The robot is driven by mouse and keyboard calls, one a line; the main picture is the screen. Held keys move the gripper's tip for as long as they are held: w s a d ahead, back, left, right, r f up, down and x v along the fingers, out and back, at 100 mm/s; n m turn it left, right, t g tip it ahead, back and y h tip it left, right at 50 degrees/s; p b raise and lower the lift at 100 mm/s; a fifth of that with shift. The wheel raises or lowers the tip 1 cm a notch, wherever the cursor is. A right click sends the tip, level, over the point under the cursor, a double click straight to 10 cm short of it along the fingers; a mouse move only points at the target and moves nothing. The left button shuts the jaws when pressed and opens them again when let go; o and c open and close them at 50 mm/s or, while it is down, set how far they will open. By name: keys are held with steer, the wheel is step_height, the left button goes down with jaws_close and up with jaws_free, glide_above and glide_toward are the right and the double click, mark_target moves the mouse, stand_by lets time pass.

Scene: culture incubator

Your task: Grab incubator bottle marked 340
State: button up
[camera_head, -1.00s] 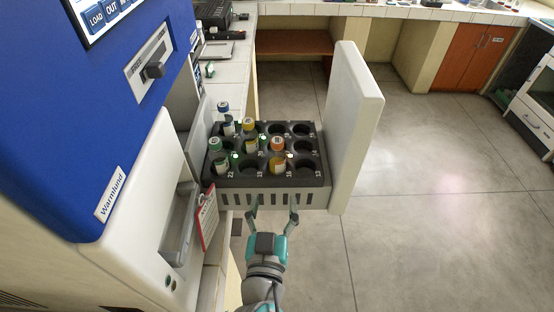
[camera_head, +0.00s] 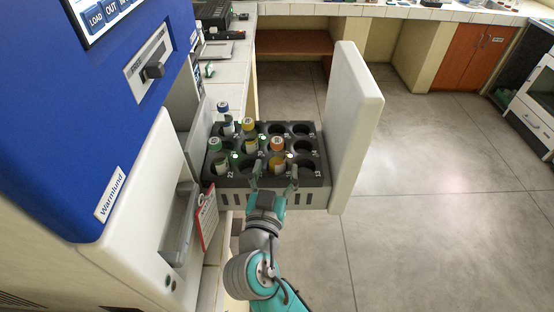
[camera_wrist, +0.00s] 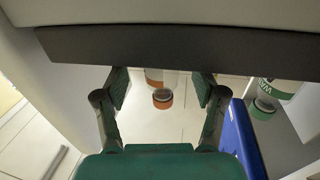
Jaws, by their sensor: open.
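A black rack (camera_head: 240,183) in the pulled-out drawer holds several bottles. An orange-capped bottle (camera_head: 277,146) stands in the front part of the rack; it also shows in the wrist view (camera_wrist: 163,98). A yellow-capped bottle (camera_head: 249,127) stands behind it, a green-capped bottle (camera_head: 214,145) at the left front, and a blue-capped bottle (camera_head: 223,108) at the left back. I cannot read 340 on any bottle. My gripper (camera_head: 275,171) is open and empty at the drawer's front edge. Its fingers are on either side of the orange-capped bottle in the wrist view, apart from it.
The drawer's tall white panel (camera_head: 354,125) stands to the right of the rack. The blue and white incubator (camera_head: 130,130) is at the left, with a red-edged tag (camera_head: 208,218) hanging from it. Several rack holes at the right are empty. The floor (camera_head: 430,190) at the right is clear.

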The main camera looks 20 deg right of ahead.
mark_target(276, 167)
steer(key=x, duration=0.3)
steer(key=shift+w, duration=0.15)
steer(key=c, duration=1.3)
steer(key=shift+o, duration=0.2)
step_height(276, 167, up, 28)
